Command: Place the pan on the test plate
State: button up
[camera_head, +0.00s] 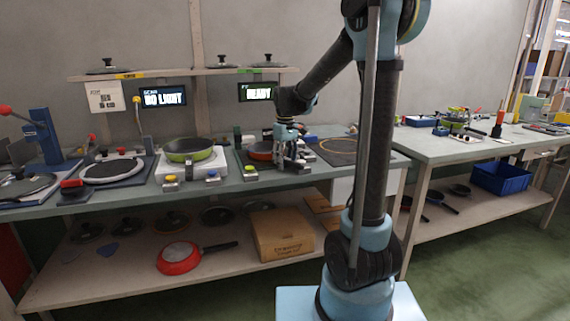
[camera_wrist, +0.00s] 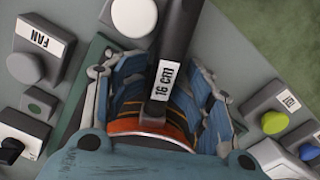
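The orange pan (camera_head: 261,150) sits on a dark unit on the left bench, below a lit "READY" sign. In the wrist view its rim (camera_wrist: 150,127) and dark handle (camera_wrist: 180,40), labelled "16 cm", lie below my gripper. My gripper (camera_head: 292,160) is low over the bench at the pan's right side. In the wrist view its blue fingers (camera_wrist: 168,90) stand on either side of the handle, apart, with the rim showing between them. A dark plate with a ring mark (camera_head: 338,151) lies right of my gripper; I cannot tell whether it is the test plate.
A green pan (camera_head: 188,150) sits on a white unit. A round dark plate (camera_head: 112,169) is further left. Button boxes, one labelled "FAN" (camera_wrist: 42,45), flank my gripper closely. A red pan (camera_head: 179,257) and a cardboard box (camera_head: 282,234) are on the lower shelf.

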jog(key=shift+s+d, duration=0.15)
jog(key=shift+s, duration=0.05)
notch_tip(320, 180, up, 12)
jog(key=s+d+f+m+t, duration=0.1)
jog(key=s+d+f+m, duration=0.15)
jog(key=s+d, duration=0.4)
jog(key=s+d+f+m, duration=0.1)
jog(key=s+d+f, duration=0.3)
jog(key=s, duration=0.6)
jog(key=s+d+f+m+t, duration=0.1)
jog(key=s+d+f+m, duration=0.3)
jog(key=s+f, duration=1)
jog(key=shift+d+f, duration=0.25)
jog(key=shift+d, duration=0.45)
jog(key=shift+w+f, duration=0.2)
jog(key=shift+w, duration=0.2)
jog(key=shift+c, duration=0.4)
